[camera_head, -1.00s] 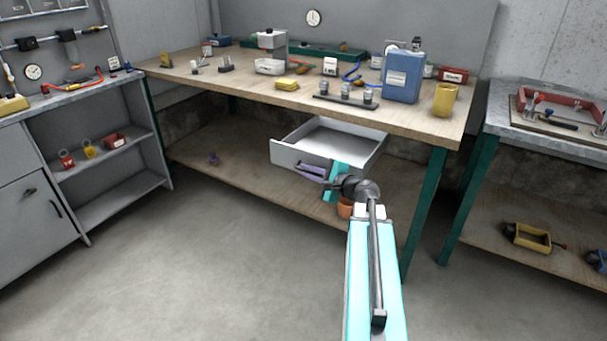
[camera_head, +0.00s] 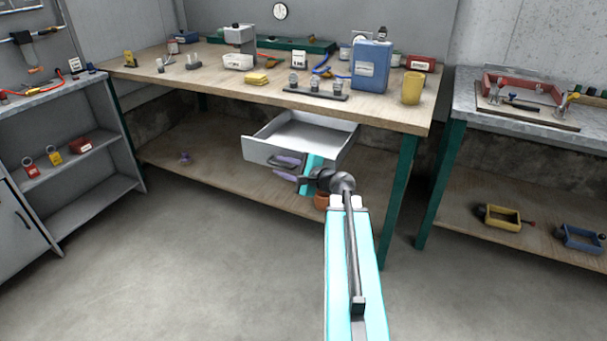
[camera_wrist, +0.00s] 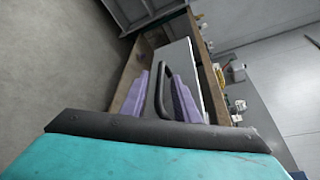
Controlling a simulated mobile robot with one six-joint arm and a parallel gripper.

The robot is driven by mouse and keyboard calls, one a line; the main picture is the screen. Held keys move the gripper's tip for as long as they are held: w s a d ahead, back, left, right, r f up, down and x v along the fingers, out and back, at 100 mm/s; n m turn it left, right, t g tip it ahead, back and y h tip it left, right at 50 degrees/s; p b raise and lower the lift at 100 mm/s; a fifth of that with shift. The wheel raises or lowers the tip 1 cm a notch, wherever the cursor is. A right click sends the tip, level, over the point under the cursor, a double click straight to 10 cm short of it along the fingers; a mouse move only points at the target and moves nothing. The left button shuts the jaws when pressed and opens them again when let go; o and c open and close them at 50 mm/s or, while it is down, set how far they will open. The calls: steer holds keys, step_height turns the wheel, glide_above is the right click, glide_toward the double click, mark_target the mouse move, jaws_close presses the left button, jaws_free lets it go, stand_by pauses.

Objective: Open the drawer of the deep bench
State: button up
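The deep bench (camera_head: 215,85) is the long wooden-topped table with green legs. Its pale grey drawer (camera_head: 335,150) is pulled well out below the top and looks empty. The drawer's dark bar handle (camera_wrist: 161,92) is on its front face. My gripper (camera_head: 287,167) is at the drawer front, with its purple fingers spread apart. In the wrist view one finger is on each side of the handle, with gaps between them and the bar. The handle is partly hidden by the gripper in the head view.
An orange pot (camera_head: 321,201) stands on the lower shelf behind my arm. A grey shelf unit (camera_head: 90,170) is at the left, and another bench (camera_head: 460,105) with a red-framed tray is at the right. The floor (camera_head: 200,270) in front is clear.

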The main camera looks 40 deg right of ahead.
steer(key=v, duration=0.4)
steer(key=shift+s+a, duration=0.1)
steer(key=shift+s, duration=0.15)
steer(key=shift+s+r+p, duration=0.1)
steer(key=shift+r+p, duration=0.15)
steer(key=shift+p, duration=0.2)
steer(key=shift+s+p, duration=0.1)
steer(key=shift+p, duration=0.55)
steer(key=p+v, duration=0.2)
steer(key=p, duration=0.4)
steer(key=shift+f+p+v, duration=0.2)
steer(key=shift+p+v, duration=2.8)
steer(key=shift+p, duration=1.95)
